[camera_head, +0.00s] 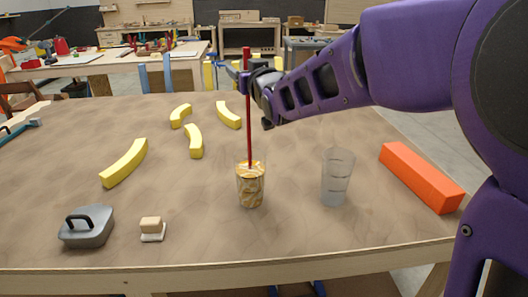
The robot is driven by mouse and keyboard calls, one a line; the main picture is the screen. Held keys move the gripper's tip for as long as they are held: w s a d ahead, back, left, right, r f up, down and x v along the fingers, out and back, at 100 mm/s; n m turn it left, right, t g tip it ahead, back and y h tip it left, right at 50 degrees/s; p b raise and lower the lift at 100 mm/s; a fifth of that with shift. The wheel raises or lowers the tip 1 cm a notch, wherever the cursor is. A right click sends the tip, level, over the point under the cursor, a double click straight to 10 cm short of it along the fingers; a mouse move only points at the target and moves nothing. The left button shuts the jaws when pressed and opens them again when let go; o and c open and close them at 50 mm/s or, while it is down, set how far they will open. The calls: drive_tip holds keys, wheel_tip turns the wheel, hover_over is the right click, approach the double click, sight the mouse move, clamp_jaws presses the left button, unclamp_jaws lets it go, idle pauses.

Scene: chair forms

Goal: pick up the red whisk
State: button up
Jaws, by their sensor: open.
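The red whisk (248,130) shows as a long thin red rod. It stands nearly upright with its lower end in a clear cup with a yellow-brown pattern (251,187); its lower end cannot be made out there. My gripper (246,74) is open, high at the upper part of the rod. The rod appears to run between or just in front of the fingers; I cannot tell whether they touch it.
A clear ribbed glass (336,178) stands right of the cup, and an orange block (421,177) lies farther right. Several yellow curved pieces (124,163) lie left and behind. A grey lidded pot (87,227) and a small beige block (152,227) sit front left on the brown table (200,245).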

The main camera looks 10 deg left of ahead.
drive_tip(key=shift+c, duration=0.3)
clamp_jaws()
drive_tip(key=shift+r, duration=0.15)
